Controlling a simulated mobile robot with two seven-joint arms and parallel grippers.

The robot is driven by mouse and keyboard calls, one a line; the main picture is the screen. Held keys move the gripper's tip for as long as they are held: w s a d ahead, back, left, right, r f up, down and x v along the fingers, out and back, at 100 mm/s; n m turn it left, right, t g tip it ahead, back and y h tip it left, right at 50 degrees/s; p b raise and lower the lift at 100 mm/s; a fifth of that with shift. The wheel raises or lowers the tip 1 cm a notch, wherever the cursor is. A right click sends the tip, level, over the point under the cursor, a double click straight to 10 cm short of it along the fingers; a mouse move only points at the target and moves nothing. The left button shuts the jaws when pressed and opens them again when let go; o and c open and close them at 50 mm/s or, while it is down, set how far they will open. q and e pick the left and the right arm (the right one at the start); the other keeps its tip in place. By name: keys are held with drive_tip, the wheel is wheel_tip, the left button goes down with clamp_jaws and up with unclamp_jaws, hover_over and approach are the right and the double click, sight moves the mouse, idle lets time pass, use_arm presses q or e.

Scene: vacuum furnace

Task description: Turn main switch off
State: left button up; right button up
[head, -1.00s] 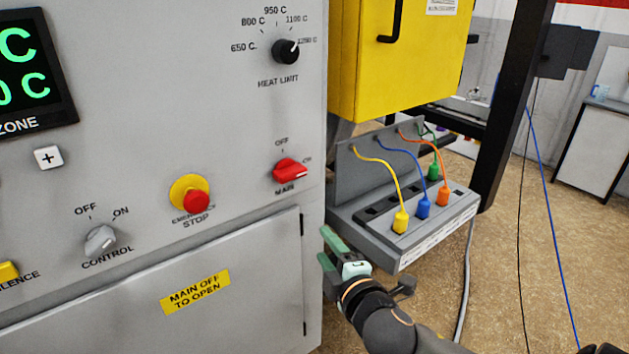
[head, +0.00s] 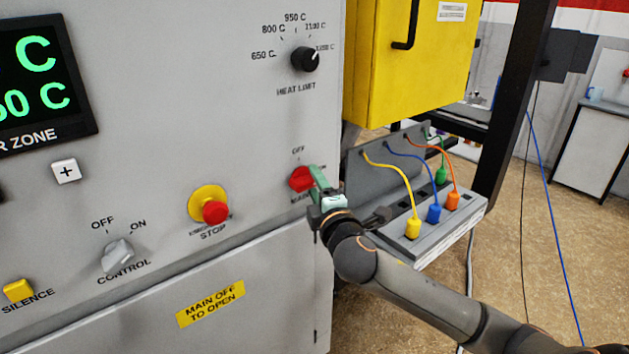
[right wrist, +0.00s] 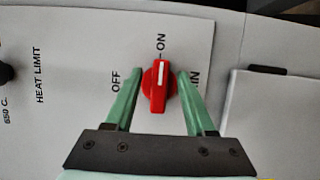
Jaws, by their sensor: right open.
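The red main switch (head: 301,179) is a rotary knob on the grey panel, below the heat limit dial. In the right wrist view the knob (right wrist: 156,86) shows a white mark that points at the ON label. My right gripper (head: 314,180) is at the switch, and its green fingers partly cover it and its lettering in the head view. In the right wrist view the open fingers (right wrist: 157,84) stand on either side of the knob, with a gap visible on at least the right side. My left gripper is not in view.
The emergency stop (head: 214,211) is left of the switch, with the grey control knob (head: 118,254) farther left. Below is a door with a yellow "main off to open" label (head: 210,303). To the right, a grey socket box (head: 440,240) with coloured plugs is behind my right arm.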

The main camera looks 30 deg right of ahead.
drive_tip(key=shift+w+d, duration=0.1)
drive_tip(key=shift+w, duration=0.4)
clamp_jaws()
idle(0.3)
